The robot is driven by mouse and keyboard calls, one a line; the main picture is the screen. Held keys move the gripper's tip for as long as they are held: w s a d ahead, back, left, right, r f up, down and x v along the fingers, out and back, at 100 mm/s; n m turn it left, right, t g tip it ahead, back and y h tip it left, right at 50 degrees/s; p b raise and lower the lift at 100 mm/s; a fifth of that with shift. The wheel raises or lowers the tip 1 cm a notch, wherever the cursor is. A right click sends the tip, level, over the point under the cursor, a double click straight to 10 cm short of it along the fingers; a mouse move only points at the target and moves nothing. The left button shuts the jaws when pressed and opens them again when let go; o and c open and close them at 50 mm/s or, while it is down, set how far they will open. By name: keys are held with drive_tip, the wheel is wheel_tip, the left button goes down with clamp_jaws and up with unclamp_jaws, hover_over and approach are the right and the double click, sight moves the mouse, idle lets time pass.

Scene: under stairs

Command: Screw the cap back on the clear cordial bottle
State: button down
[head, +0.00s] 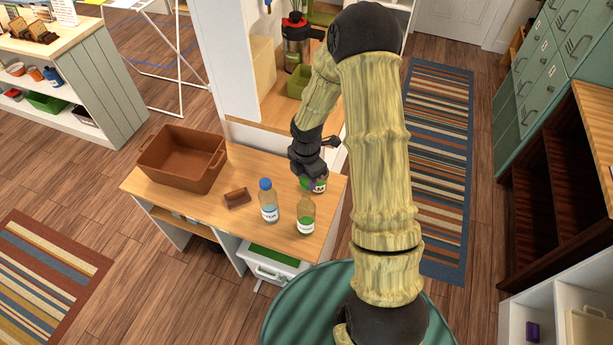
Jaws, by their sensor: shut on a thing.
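A clear bottle (305,217) with a green-and-white label stands upright near the front right of the wooden bench top. No distinct coloured cap shows on its neck. A second clear bottle (268,205) with a blue cap and a white label stands to its left. My gripper (311,176) points down behind and above the green-labelled bottle, apart from it. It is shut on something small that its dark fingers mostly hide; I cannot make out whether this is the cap. A jar or can (320,187) with green and a dark label shows right beneath the fingers, partly covered.
A brown crate (183,160) stands at the bench's left, and a small brown block (237,198) lies in front of it. Bare bench top (285,242) shows in front of the bottles.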

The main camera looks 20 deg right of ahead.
sight(307, 195)
drive_tip(key=shift+f+b, duration=1.7)
drive_tip(key=shift+f, duration=0.8)
drive_tip(key=shift+f+b, duration=0.7)
drive_tip(key=shift+f, duration=0.6)
